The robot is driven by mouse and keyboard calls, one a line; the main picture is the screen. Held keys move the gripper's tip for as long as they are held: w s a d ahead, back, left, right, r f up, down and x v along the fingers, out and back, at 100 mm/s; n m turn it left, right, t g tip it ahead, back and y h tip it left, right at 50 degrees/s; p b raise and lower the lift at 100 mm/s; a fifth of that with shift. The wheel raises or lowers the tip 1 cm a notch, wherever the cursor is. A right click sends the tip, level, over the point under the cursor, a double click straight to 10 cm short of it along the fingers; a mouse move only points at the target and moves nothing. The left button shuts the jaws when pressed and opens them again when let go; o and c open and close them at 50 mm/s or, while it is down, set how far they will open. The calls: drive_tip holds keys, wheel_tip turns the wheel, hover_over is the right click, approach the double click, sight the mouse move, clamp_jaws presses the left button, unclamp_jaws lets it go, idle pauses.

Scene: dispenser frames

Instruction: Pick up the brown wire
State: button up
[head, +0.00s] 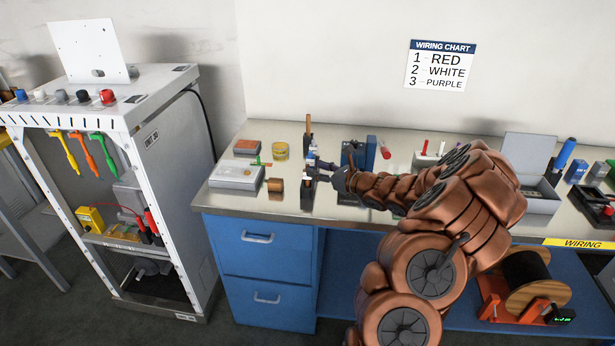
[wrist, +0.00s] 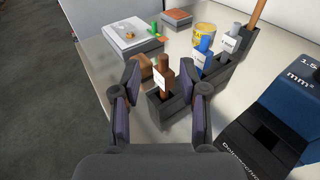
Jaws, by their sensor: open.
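A short brown wire (wrist: 168,72) with a white tag stands upright in the near slot of a dark holder (wrist: 168,108) in the wrist view. My gripper (wrist: 167,84) is open, with one finger on each side of this wire; I cannot tell whether either finger touches it. In the head view my gripper (head: 326,170) is at the holder (head: 307,195) on the bench, and the wire is hard to make out there. A blue wire (wrist: 207,60) and a grey wire (wrist: 232,38) stand in the slots behind. A taller brown stick (wrist: 257,12) rises at the far end.
A copper-coloured block (head: 276,185), a white box (head: 237,176) and a yellow tin (head: 280,151) stand left of the holder. A blue and black device (wrist: 275,125) stands close on the right in the wrist view. The bench's front-left corner (head: 225,205) is clear.

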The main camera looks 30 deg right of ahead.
sight(307, 165)
drive_tip(key=shift+d+p+x, duration=0.15)
drive_tip(key=shift+p+x, duration=0.45)
drive_tip(key=shift+x, duration=0.65)
drive_tip(key=shift+d+p+x, duration=0.1)
drive_tip(key=shift+p+x, duration=0.5)
drive_tip(key=shift+x, duration=0.7)
drive_tip(key=shift+f, duration=0.2)
clamp_jaws()
